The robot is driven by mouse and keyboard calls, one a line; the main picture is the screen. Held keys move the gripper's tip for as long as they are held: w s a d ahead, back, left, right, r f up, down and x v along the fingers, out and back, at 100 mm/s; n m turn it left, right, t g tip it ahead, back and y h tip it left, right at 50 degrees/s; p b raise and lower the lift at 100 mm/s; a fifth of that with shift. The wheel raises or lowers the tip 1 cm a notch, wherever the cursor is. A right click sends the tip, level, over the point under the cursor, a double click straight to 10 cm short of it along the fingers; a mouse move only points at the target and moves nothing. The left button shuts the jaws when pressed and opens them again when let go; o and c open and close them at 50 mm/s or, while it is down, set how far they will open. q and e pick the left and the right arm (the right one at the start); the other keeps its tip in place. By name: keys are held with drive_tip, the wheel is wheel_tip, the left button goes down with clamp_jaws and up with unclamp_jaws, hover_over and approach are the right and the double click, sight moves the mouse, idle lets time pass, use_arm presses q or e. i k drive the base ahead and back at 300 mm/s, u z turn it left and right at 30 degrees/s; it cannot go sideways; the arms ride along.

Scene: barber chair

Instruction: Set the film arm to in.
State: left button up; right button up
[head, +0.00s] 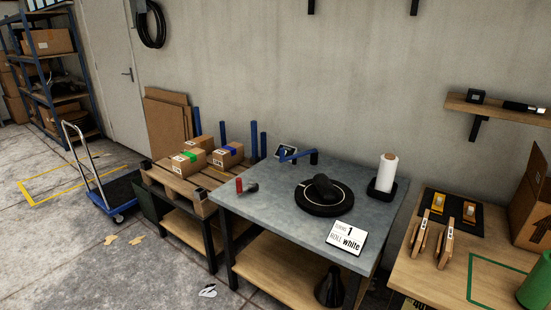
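The film arm (295,154) seems to be the blue bar at the back left of the grey-topped table. It runs leftward from a short dark blue post at its right end. A small dark panel with a pale rim stands beside its left end. In front is a black round turntable (310,208) with a pale ring and a dark lumpy object (325,188) on it. A white film roll (388,172) stands upright on a black base at the back right. Neither of my grippers is in view.
The grey table (275,220) also holds a red-and-black tool (243,187) and a card (346,237) reading "TURNS 1 ROLL white". Left is a pallet with taped boxes (228,154) and blue posts. Right is a wooden bench (425,275). Floor at lower left is mostly clear.

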sight(282, 158)
drive_tip(key=u, duration=0.95)
drive_tip(key=i, duration=1.3)
drive_tip(key=u, duration=0.55)
drive_tip(key=i, duration=1.55)
drive_tip(key=z, duration=1.55)
drive_tip(key=i, duration=0.6)
drive_tip(key=z, duration=0.65)
